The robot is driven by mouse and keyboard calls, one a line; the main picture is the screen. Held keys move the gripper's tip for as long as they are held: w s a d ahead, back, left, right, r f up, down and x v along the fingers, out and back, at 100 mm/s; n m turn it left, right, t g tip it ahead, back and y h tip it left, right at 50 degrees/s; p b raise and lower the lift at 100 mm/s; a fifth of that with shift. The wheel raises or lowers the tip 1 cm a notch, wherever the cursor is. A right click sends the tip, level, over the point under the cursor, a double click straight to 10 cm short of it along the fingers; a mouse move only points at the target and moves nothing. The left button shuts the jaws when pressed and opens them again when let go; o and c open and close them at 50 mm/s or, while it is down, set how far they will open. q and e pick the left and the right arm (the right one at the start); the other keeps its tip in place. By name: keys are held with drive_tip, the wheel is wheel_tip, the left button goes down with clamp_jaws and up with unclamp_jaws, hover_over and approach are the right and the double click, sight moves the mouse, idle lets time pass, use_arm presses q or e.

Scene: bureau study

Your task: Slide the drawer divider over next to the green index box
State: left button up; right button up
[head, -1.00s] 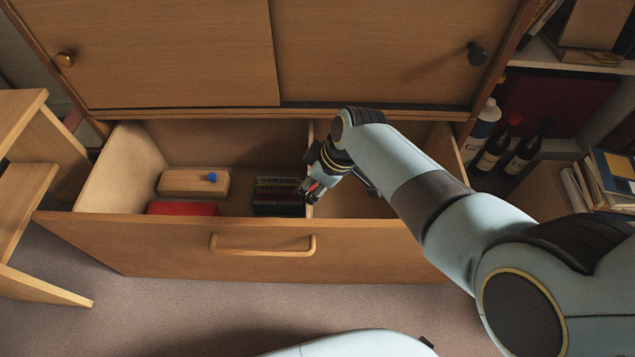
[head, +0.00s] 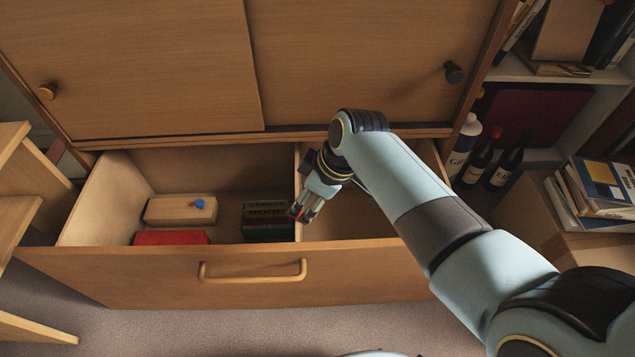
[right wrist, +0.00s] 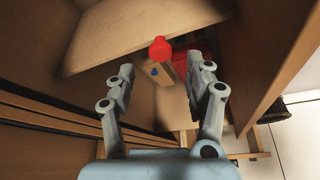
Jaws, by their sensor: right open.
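The drawer divider (head: 298,181) is a thin pale wooden panel running from back to front in the open drawer. A red knob (right wrist: 160,49) on it shows in the right wrist view. The green index box (head: 267,233) is a small dark box left of the divider, close to it near the drawer front. My right gripper (head: 299,213) reaches down at the divider. In the right wrist view its fingers (right wrist: 164,88) are open, one on each side of the red knob; I cannot tell whether they touch anything. My left gripper is not in view.
The drawer's left compartment holds a wooden box (head: 178,210) with a blue knob, a red box (head: 170,238) and another dark box (head: 266,208) behind the green one. The right compartment (head: 350,220) looks largely empty. The cabinet (head: 150,70) rises above the drawer.

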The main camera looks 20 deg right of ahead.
drive_tip(key=v, duration=0.7)
drive_tip(key=shift+s+d, duration=0.1)
drive_tip(key=shift+d, duration=0.05)
